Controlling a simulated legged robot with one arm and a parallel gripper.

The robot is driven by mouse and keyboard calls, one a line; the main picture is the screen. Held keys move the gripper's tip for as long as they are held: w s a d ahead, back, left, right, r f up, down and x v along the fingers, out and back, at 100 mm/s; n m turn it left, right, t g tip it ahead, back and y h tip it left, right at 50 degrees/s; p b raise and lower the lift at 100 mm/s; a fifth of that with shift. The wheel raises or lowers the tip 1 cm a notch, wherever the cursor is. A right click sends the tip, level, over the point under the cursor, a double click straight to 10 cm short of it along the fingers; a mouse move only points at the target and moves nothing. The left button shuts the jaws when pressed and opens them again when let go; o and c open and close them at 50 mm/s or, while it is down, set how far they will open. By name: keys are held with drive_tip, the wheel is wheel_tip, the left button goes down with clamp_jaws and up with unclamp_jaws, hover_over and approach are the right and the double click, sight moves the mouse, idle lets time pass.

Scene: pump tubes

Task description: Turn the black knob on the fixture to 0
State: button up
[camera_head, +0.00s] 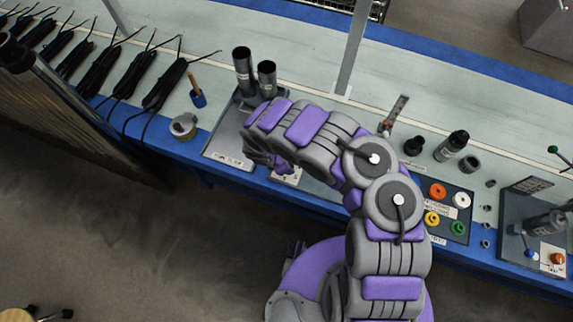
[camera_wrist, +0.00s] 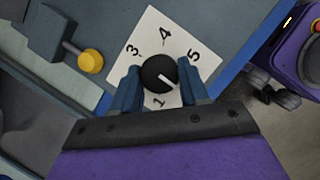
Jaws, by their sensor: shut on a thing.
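The black knob (camera_wrist: 158,75) sits on a white dial card in the wrist view. Its white mark points to the lower right, toward my right finger. The card (camera_wrist: 150,32) shows 3 at left, 4 at top, 5 at right and 1 below the knob. No 0 is visible; my fingers cover parts of the card. My gripper (camera_wrist: 159,70) is shut on the knob, one blue finger on each side. In the head view my arm hides the knob, and an edge of the card (camera_head: 288,177) shows below my gripper (camera_head: 272,164) on the grey fixture (camera_head: 226,139).
A yellow knob (camera_wrist: 90,62) on a grey block (camera_wrist: 58,32) stands left of the card. Two dark tubes (camera_head: 243,70) rise behind my gripper. Black cable bundles (camera_head: 100,70) lie at left. A panel with coloured rings (camera_head: 437,190) lies right of my arm.

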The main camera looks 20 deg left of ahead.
drive_tip(key=shift+w, duration=0.1)
idle(0.4)
drive_tip(key=o, duration=1)
drive_tip(key=shift+o, duration=0.2)
drive_tip(key=p+v, duration=0.7)
drive_tip(key=v, duration=1)
drive_tip(key=shift+r, duration=0.15)
